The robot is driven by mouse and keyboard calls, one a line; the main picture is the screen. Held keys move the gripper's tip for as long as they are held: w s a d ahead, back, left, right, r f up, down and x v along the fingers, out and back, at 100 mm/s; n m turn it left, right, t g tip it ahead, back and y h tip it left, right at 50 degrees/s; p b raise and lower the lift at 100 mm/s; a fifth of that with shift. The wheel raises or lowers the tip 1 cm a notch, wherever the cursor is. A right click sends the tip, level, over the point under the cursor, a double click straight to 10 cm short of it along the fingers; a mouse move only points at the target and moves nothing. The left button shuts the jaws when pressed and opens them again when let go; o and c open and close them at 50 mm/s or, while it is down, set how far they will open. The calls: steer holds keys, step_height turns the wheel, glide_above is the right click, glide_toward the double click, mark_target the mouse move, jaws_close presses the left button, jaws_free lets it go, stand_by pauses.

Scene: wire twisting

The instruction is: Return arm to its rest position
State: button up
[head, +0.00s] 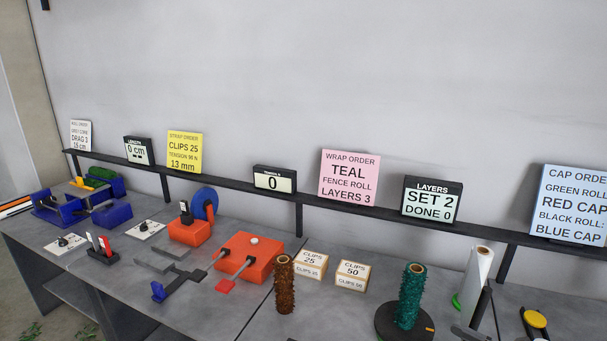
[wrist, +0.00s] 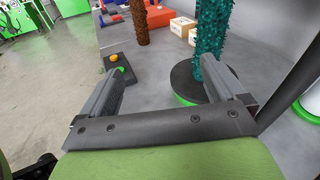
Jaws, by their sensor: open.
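My gripper (wrist: 166,74) is open in the wrist view, its two grey fingers spread apart with nothing between them but the view of the bench. A teal fence roll (wrist: 212,32) stands upright on a round dark turntable (wrist: 185,82), beyond and close to the right finger. The teal roll (head: 411,295) and the turntable (head: 392,322) also show at the lower right of the head view. I cannot make out my gripper surely in the head view, and the arm's rest position is not marked in view.
An orange device (head: 250,258) and blue fixtures (head: 112,214) fill the left bench. A dark rail (head: 230,188) with signs runs along the back.

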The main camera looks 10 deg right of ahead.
steer(key=a+r+n+g+h, duration=0.35)
steer(key=a+n+g, duration=0.9)
steer(key=a, duration=0.55)
steer(key=s+a+r+n+t+h, duration=0.2)
steer(key=s+a+r+n, duration=0.2)
steer(key=s+n, duration=0.4)
steer(key=s+a+r+n+t+h, duration=0.1)
steer(key=s+a+r+n+h, duration=0.2)
steer(key=s+r+n, duration=0.3)
steer(key=shift+s+a+r+n+t, duration=0.3)
steer(key=shift+s+a+n+t, duration=0.1)
steer(key=shift+s+n, duration=0.75)
